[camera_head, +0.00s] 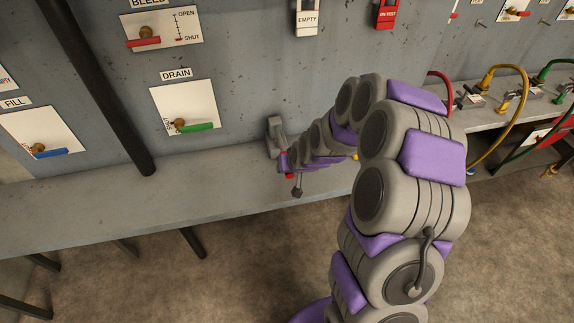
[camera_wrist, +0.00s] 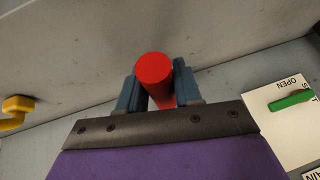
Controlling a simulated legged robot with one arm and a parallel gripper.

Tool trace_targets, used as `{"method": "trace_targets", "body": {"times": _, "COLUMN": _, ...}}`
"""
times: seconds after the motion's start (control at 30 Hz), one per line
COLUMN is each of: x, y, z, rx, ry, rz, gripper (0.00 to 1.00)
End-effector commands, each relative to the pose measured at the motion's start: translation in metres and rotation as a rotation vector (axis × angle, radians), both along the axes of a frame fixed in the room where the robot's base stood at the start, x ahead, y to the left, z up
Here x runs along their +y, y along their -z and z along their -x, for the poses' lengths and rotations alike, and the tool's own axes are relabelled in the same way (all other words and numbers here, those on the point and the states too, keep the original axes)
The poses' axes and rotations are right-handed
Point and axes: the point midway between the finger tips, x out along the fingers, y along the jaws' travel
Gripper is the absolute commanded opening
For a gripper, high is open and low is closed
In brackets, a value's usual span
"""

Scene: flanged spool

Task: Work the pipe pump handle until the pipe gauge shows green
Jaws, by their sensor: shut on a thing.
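In the wrist view my gripper (camera_wrist: 157,88) has its two blue-grey fingers on either side of a red cylindrical grip (camera_wrist: 154,68), which looks like the pump handle's end. The fingers are shut on it. In the head view my gripper (camera_head: 285,162) is low at the grey panel, above the shelf. A bit of red (camera_head: 289,176) shows beside it, and a grey block (camera_head: 276,128) stands just behind. My arm hides most of the pump. I cannot make out the pipe gauge in either view.
The DRAIN plate with its green lever (camera_head: 197,128) is left of my gripper. A dark pipe (camera_head: 98,85) runs down the panel. The shelf (camera_head: 80,205) is clear at left. Yellow (camera_head: 522,85) and green hoses hang at right. A yellow fitting (camera_wrist: 17,110) shows in the wrist view.

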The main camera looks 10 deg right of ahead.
Motion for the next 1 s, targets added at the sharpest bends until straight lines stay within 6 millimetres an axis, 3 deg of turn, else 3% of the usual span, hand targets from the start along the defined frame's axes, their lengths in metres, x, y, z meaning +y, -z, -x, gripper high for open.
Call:
{"method": "trace_targets", "body": {"times": 0.5, "x": 0.001, "y": 0.0062, "z": 0.0036, "rx": 0.001, "ry": -0.002, "rz": -0.001, "gripper": 0.0}}
{"method": "trace_targets", "body": {"times": 0.53, "x": 0.001, "y": 0.0062, "z": 0.0036, "rx": 0.001, "ry": -0.002, "rz": -0.001, "gripper": 0.37}}
{"method": "trace_targets", "body": {"times": 0.73, "x": 0.0005, "y": 0.005, "z": 0.002, "rx": -0.004, "ry": -0.001, "rz": -0.001, "gripper": 0.55}}
{"method": "trace_targets", "body": {"times": 1.0, "x": -0.0002, "y": 0.0024, "z": 0.0008, "rx": -0.008, "ry": 0.0, "rz": 0.0, "gripper": 0.55}}
